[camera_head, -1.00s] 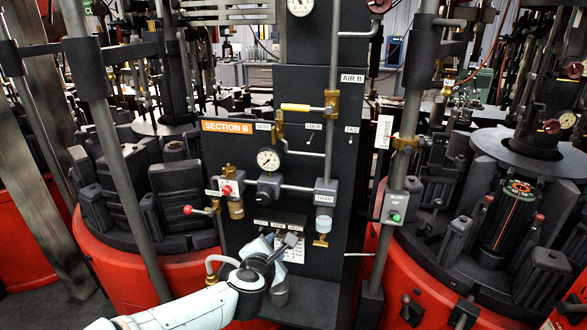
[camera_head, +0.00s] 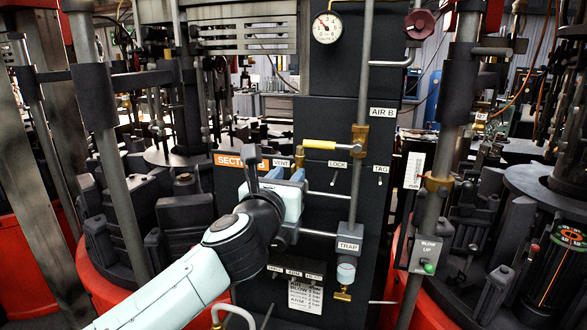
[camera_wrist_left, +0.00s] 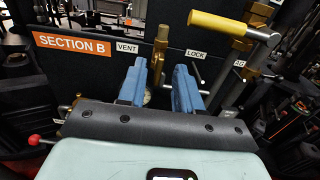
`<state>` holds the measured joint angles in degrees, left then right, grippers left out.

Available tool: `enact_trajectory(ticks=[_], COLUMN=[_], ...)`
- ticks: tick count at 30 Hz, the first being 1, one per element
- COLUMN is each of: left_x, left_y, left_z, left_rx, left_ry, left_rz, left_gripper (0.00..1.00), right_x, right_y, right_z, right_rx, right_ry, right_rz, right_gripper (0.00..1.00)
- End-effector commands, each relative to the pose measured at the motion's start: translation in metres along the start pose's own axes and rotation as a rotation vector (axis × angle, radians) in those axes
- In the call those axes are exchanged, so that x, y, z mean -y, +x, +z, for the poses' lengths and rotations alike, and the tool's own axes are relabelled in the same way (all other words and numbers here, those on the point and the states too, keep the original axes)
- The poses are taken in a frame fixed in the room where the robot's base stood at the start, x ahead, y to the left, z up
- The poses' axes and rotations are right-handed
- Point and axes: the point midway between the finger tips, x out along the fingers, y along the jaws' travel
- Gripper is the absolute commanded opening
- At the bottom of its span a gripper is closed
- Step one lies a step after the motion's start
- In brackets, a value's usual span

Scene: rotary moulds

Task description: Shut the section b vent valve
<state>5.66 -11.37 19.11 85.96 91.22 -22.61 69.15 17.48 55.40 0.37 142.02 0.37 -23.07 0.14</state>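The panel has an orange SECTION B label (camera_head: 240,160) and a VENT label (camera_head: 282,163). Beside the VENT label stands an upright brass fitting (camera_head: 300,157). A yellow-handled lever (camera_head: 320,144) lies level above it and runs right to a brass body (camera_head: 360,138) on the vertical pipe. My left gripper (camera_head: 287,174) is in front of the panel below the VENT label. In the wrist view its two blue fingers (camera_wrist_left: 159,75) are apart, with the brass fitting (camera_wrist_left: 160,45) seen between and beyond them. I cannot tell whether they touch it. My right gripper is not in view.
LOCK (camera_head: 338,164) and TAG (camera_head: 381,169) switches sit right of the fitting. A pressure gauge (camera_head: 327,27) is above. A red-tipped handle (camera_wrist_left: 34,140) is at the left in the wrist view. Pipes and the BLOW UP box (camera_head: 425,255) stand to the right.

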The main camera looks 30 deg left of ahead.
Motion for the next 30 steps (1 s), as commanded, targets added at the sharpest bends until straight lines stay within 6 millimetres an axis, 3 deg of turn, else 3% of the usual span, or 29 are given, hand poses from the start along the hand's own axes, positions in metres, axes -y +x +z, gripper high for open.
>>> enact_trajectory(ticks=[3, 7, 19, 22, 30], left_x=[0.000, 0.000, 0.000, 0.000, 0.000], left_y=[0.021, 0.034, 0.041, 0.041, 0.041], left_z=[0.001, 0.001, 0.000, 0.000, 0.000], left_rx=[-0.001, 0.000, 0.000, 0.000, 0.000], left_ry=[0.000, 0.002, 0.003, 0.002, 0.008], left_rz=[0.000, 0.000, 0.000, 0.000, 0.000], left_gripper=[0.34, 0.34, 0.34, 0.01, 0.00], right_x=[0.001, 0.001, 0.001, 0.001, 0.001], right_y=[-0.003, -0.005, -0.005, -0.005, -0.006], right_z=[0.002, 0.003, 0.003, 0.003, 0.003], right_rx=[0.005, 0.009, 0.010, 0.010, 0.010], right_ry=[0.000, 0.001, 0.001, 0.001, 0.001], right_rz=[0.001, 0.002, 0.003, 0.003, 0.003], right_gripper=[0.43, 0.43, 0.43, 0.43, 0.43])
